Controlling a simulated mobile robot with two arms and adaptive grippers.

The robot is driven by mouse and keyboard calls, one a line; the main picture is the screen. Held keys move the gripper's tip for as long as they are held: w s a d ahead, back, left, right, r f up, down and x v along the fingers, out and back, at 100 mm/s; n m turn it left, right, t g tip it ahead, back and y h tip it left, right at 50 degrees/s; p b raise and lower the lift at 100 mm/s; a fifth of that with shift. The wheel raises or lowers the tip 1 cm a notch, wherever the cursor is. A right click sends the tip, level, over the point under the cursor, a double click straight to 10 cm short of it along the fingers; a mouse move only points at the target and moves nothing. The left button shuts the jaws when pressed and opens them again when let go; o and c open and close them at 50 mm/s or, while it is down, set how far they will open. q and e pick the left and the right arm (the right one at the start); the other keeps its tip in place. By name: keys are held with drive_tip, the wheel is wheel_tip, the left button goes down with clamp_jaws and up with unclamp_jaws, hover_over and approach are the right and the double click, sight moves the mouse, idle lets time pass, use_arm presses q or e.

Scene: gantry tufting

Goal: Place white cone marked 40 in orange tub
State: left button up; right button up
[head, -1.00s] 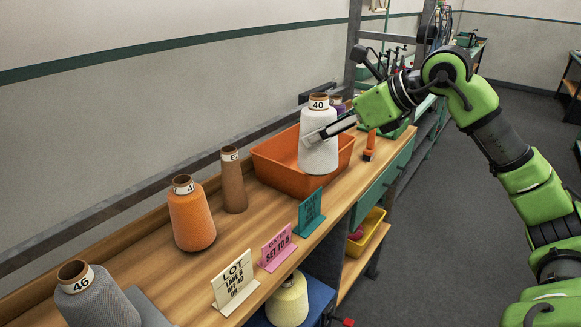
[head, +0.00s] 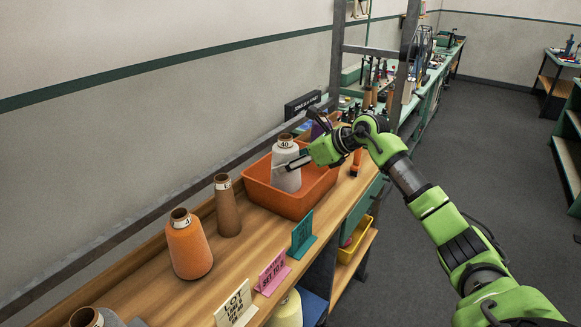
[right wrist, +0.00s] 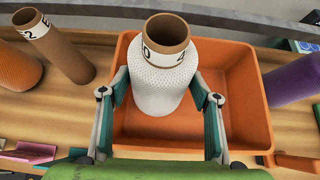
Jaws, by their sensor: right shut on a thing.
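The white cone marked 40 (head: 286,166) stands upright inside the left part of the orange tub (head: 316,196), or just over its floor; I cannot tell if it touches the bottom. My right gripper (head: 292,163) is shut on the cone from the right. In the right wrist view the white cone (right wrist: 160,85) sits between the two fingers, with the orange tub (right wrist: 245,100) around and below it. The cone's brown tube top and part of its label show there. My left gripper is not in view.
An orange cone (head: 188,246) and a bare brown tube (head: 227,207) stand left of the tub. A teal sign (head: 302,236), a pink sign (head: 272,273) and a lot card (head: 236,305) line the front edge. A purple cone (right wrist: 293,80) stands right of the tub.

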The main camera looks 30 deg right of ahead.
drive_tip(key=f, duration=0.1)
drive_tip(key=f+p, duration=0.2)
drive_tip(key=shift+w+d+f, duration=0.1)
drive_tip(key=shift+w+f, duration=0.15)
drive_tip(key=shift+f, duration=0.15)
drive_tip(key=o, duration=1.3)
drive_tip(key=shift+f, duration=0.1)
